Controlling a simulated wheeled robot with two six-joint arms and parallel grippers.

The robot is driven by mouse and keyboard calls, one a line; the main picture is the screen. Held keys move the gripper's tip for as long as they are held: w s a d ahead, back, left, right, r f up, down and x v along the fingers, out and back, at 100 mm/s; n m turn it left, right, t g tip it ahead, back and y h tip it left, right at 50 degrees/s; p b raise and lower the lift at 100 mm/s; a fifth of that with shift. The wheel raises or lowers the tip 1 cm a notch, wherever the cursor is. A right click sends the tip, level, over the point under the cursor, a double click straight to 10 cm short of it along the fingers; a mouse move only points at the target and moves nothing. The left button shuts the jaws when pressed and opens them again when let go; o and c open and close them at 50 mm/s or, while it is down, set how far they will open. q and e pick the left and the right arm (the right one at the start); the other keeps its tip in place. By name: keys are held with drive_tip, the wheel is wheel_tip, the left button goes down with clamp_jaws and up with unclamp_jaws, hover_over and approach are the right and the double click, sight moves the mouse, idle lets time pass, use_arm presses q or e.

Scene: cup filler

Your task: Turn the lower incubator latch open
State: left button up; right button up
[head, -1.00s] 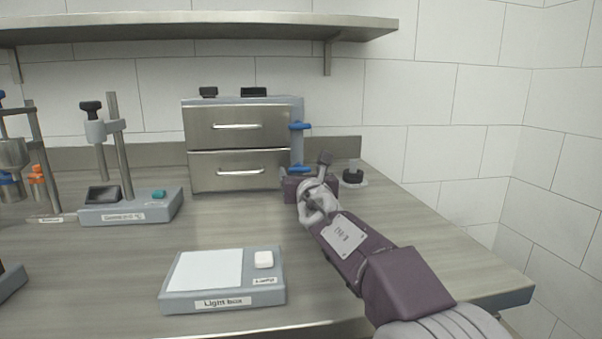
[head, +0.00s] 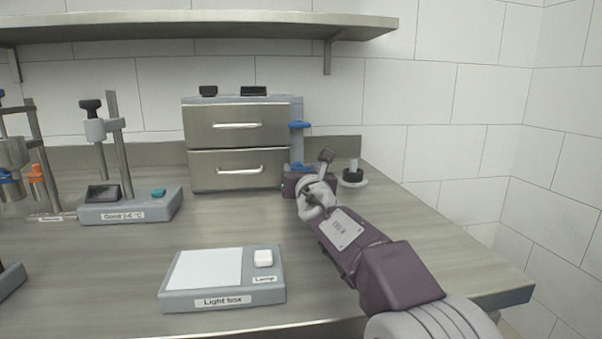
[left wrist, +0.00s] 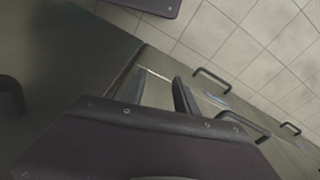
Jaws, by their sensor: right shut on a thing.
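The incubator (head: 237,153) is a steel box with two drawers at the back of the bench. An upper blue latch (head: 300,125) sticks out from its right side. The lower blue latch (head: 302,167) is below it, partly hidden behind my right gripper (head: 298,183). The right gripper is at the incubator's lower right corner and is shut on the lower latch; its fingertips are largely hidden by the hand. My left gripper is outside the head view; in the left wrist view its fingers (left wrist: 160,82) are apart with nothing between them.
A light box (head: 222,278) lies at the front of the bench. A stand (head: 130,208) and other lab gear are at the left. A small dark and white round item (head: 354,180) sits right of my right gripper. A shelf (head: 200,28) hangs above.

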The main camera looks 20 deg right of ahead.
drive_tip(key=m+b, duration=0.1)
drive_tip(key=m, duration=0.3)
drive_tip(key=shift+f, duration=0.1)
drive_tip(key=m+b, duration=0.1)
drive_tip(key=m, duration=0.3)
drive_tip(key=shift+d+m, duration=0.1)
drive_tip(key=shift+m, duration=0.3)
drive_tip(key=m+b, duration=0.1)
drive_tip(key=m, duration=0.3)
drive_tip(key=shift+f, duration=0.1)
drive_tip(key=shift+m+b, duration=0.5)
drive_tip(key=shift+m, duration=1.6)
drive_tip(key=o, duration=1.4)
drive_tip(key=shift+s+d, duration=0.1)
